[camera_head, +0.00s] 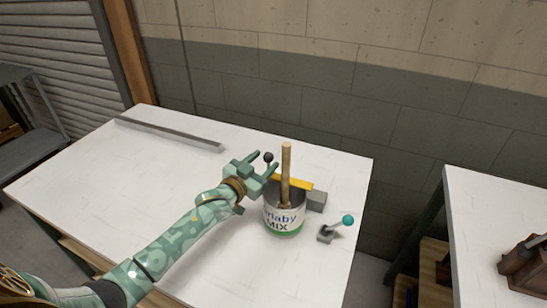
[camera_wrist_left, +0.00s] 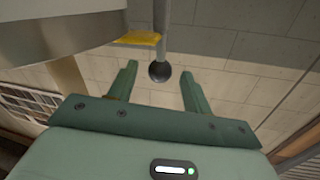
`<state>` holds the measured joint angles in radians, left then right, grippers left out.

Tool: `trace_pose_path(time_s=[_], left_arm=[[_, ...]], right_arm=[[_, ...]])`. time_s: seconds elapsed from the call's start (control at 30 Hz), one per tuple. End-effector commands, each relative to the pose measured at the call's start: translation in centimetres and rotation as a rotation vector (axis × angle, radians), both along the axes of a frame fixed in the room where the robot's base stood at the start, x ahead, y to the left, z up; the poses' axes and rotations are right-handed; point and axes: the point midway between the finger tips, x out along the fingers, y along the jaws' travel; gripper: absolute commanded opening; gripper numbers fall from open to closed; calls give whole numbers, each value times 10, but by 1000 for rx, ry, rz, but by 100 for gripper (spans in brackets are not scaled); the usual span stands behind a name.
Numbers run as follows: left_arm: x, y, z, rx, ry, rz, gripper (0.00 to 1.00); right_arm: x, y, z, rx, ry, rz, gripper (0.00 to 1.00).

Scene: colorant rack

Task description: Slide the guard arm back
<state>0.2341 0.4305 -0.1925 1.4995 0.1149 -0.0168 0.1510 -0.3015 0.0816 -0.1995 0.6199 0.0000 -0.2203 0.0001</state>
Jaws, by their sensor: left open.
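The guard arm is a yellow bar (camera_head: 293,182) behind the can's top. A dark ball knob (camera_head: 268,157) stands at its left end. In the left wrist view the yellow bar (camera_wrist_left: 138,38) shows at the top, and the dark knob (camera_wrist_left: 159,71) hangs from a grey rod, between the finger lines. My left gripper (camera_head: 262,169) is open, with its fingers around or close beside the knob; contact cannot be told. A can with a white label (camera_head: 284,217) stands in front of the bar, with a wooden stick (camera_head: 286,165) upright in it. My right gripper is not in view.
A grey block (camera_head: 316,200) sits right of the can. A small lever with a teal ball (camera_head: 348,220) stands at the table's right side. A long grey rail (camera_head: 170,134) lies at the back left. The white table (camera_head: 100,180) is clear at left.

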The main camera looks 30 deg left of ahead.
Motion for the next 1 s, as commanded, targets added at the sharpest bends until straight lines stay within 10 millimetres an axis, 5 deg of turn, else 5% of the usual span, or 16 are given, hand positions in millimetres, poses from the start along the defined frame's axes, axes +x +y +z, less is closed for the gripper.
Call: trace_pose_path(time_s=[0.23, 0.63, 0.83, 1.0], left_arm=[[42, -6, -2, 0, 1, 0, 50], [51, -7, 0, 0, 0, 0, 50], [51, -7, 0, 0, 1, 0, 0], [59, -7, -3, 0, 1, 0, 0]], right_arm=[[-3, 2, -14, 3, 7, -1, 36], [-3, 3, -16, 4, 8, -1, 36], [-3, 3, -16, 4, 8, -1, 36], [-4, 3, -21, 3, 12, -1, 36]])
